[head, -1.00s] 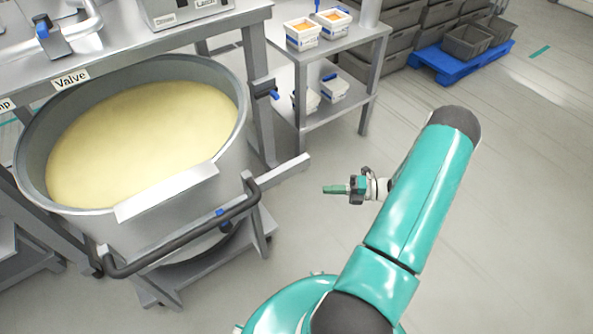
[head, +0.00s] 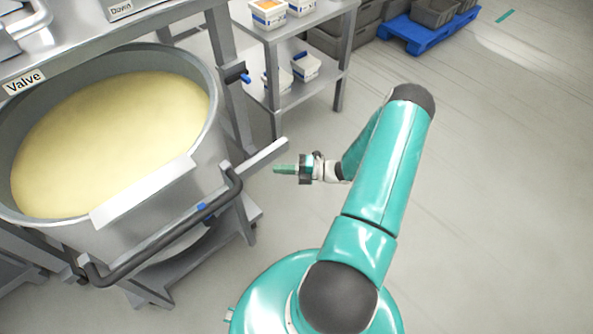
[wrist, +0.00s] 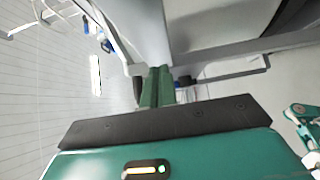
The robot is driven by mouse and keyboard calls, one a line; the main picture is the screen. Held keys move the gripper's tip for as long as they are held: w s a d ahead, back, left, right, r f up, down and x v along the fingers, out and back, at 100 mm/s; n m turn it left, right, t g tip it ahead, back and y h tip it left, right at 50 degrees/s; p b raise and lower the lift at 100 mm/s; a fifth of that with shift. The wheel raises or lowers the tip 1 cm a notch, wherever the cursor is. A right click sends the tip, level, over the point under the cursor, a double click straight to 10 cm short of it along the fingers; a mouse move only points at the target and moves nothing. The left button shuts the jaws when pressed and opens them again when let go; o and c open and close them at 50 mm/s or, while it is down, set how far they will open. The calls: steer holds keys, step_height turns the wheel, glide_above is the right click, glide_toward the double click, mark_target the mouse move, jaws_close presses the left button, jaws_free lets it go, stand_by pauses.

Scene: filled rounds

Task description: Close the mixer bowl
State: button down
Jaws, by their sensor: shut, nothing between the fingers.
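The mixer bowl (head: 212,135) is a large grey metal drum at the left of the head view, filled with pale yellow dough or batter (head: 115,135). Its top is uncovered in this view. A dark bar handle (head: 165,238) runs along its front, with a small blue part (head: 201,206) on it. My gripper (head: 284,169) is to the right of the bowl and handle, apart from both, beside the end of a grey metal beam. Its green fingers are together with nothing between them; they also show in the wrist view (wrist: 157,88).
A metal frame with a "Valve" label (head: 24,82) stands over the bowl's back. A blue-handled latch (head: 238,75) is on its post. A shelf (head: 300,92) with white tubs stands behind. A blue pallet (head: 425,38) with grey crates is farther back. The floor at right is clear.

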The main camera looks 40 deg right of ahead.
steer(key=shift+w+d, duration=0.1)
steer(key=shift+w, duration=1.25)
steer(key=shift+w, duration=0.1)
